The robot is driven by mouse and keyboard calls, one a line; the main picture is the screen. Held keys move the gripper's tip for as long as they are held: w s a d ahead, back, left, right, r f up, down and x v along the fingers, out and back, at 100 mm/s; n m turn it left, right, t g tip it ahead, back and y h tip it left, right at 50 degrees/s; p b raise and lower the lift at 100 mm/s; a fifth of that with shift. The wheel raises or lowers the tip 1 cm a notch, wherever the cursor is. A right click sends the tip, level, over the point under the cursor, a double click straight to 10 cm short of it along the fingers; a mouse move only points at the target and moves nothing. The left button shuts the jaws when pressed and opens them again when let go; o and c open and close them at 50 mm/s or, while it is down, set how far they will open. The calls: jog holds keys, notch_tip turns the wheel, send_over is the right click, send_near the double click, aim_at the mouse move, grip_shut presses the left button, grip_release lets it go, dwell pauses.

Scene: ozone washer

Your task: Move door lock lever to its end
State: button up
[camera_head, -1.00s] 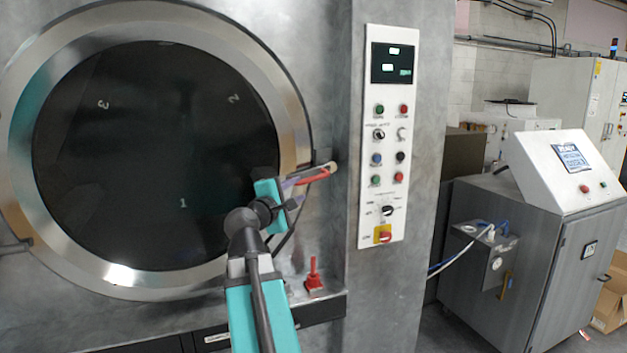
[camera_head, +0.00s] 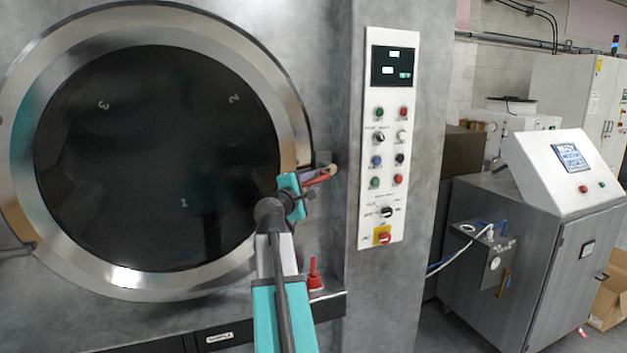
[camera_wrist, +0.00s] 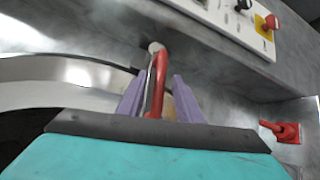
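The red door lock lever (camera_head: 317,179) is at the right edge of the round door (camera_head: 160,155), with a pale round end beside it on the machine front. In the wrist view the red lever (camera_wrist: 158,82) runs from a round pivot down between the two purple fingers of my gripper (camera_wrist: 160,95). The fingers stand apart, one on each side of the lever, with a narrow gap showing on the right. My gripper (camera_head: 305,183) is at the lever in the head view, where its fingers are small and partly hidden. The lower end of the lever is hidden by the gripper body.
A control panel (camera_head: 390,120) with buttons and a red-yellow switch (camera_head: 383,236) is to the right of the lever. A red handle (camera_head: 315,275) stands on the ledge below; it also shows in the wrist view (camera_wrist: 283,131). A grey cabinet (camera_head: 560,250) stands further right.

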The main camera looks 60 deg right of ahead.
aim_at(312, 182)
jog(key=shift+w+d+p, duration=0.15)
jog(key=shift+d, duration=0.6)
jog(key=shift+w+d+p, duration=0.1)
jog(key=shift+d+p, duration=0.05)
jog(key=shift+d, duration=0.6)
grip_shut()
